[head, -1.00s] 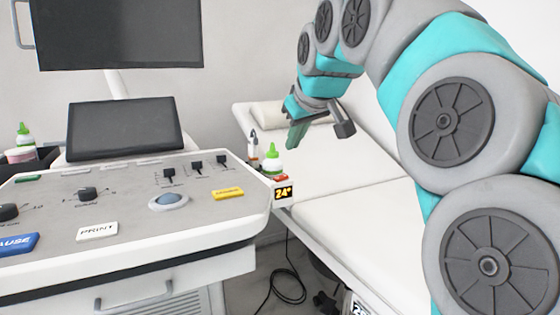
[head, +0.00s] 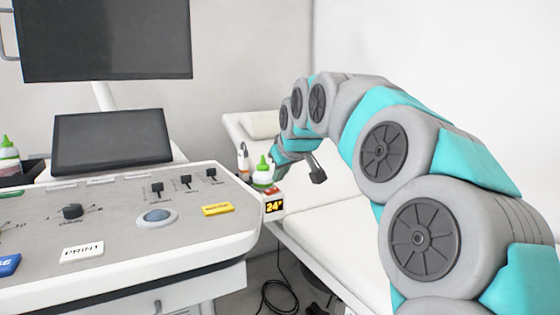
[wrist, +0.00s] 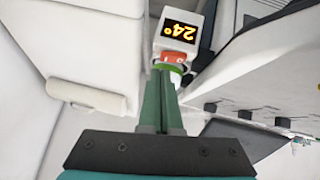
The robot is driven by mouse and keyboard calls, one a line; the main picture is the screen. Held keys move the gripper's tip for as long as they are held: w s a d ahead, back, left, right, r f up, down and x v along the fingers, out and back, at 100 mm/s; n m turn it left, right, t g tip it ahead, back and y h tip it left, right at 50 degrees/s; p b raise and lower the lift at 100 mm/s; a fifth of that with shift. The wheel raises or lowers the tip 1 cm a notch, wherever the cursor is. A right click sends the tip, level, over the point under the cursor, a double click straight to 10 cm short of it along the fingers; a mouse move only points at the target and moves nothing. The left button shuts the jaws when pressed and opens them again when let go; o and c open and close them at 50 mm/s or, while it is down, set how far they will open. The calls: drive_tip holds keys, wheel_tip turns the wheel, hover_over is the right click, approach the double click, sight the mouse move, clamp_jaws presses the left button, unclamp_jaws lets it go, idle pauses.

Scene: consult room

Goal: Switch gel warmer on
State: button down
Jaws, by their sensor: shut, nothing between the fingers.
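The gel warmer (head: 281,211) is a small white box at the right end of the console, with a lit display reading 24°. A red switch (head: 273,191) sits on its top, and it also shows in the wrist view (wrist: 174,57). A white bottle with a green cap (head: 262,172) stands in the warmer. My gripper (wrist: 165,75) is shut and empty, its green fingers pointing at the warmer close to the red switch and bottle. I cannot tell whether the tips touch. In the head view the fingertips are mostly hidden around the bottle.
The console (head: 120,215) has sliders, knobs, a trackball (head: 157,217) and buttons. Two dark screens stand over it. A white couch (head: 325,215) lies behind and right of the warmer. A second green-capped bottle (head: 8,155) stands far left. Black cable (head: 280,297) lies on the floor.

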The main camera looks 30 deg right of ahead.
sight(279, 190)
drive_tip(key=shift+d+f, duration=0.15)
drive_tip(key=shift+f, duration=0.65)
drive_tip(key=shift+d+f+m+y, duration=0.4)
drive_tip(key=shift+f+m+y, duration=0.1)
drive_tip(key=shift+y, duration=0.4)
drive_tip(key=shift+d+f+m+y, duration=0.3)
drive_tip(key=shift+m+y, duration=0.2)
drive_tip(key=shift+y, duration=0.5)
drive_tip(key=shift+a, duration=0.25)
